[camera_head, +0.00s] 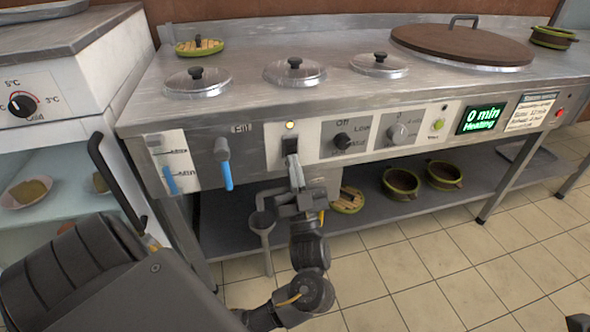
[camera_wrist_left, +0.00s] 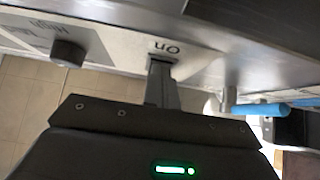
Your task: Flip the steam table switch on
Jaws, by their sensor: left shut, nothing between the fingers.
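The steam table (camera_head: 215,100) is a steel counter with a front control panel. A dark switch (camera_head: 290,145) sits on a white plate of that panel, just below a small glowing amber light (camera_head: 291,124). My left gripper (camera_head: 295,168) is shut and empty, its fingertips right at or just below the switch; I cannot tell whether they touch it. In the left wrist view, the shut fingers (camera_wrist_left: 161,72) reach to the panel below an upside-down "On" label (camera_wrist_left: 166,47). The switch is not clearly separable from the fingers there. My right gripper is out of view.
A blue-handled tap (camera_head: 225,165) projects left of the switch; its handle also shows in the wrist view (camera_wrist_left: 262,109). A lower shelf (camera_head: 385,215) holds bowls.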

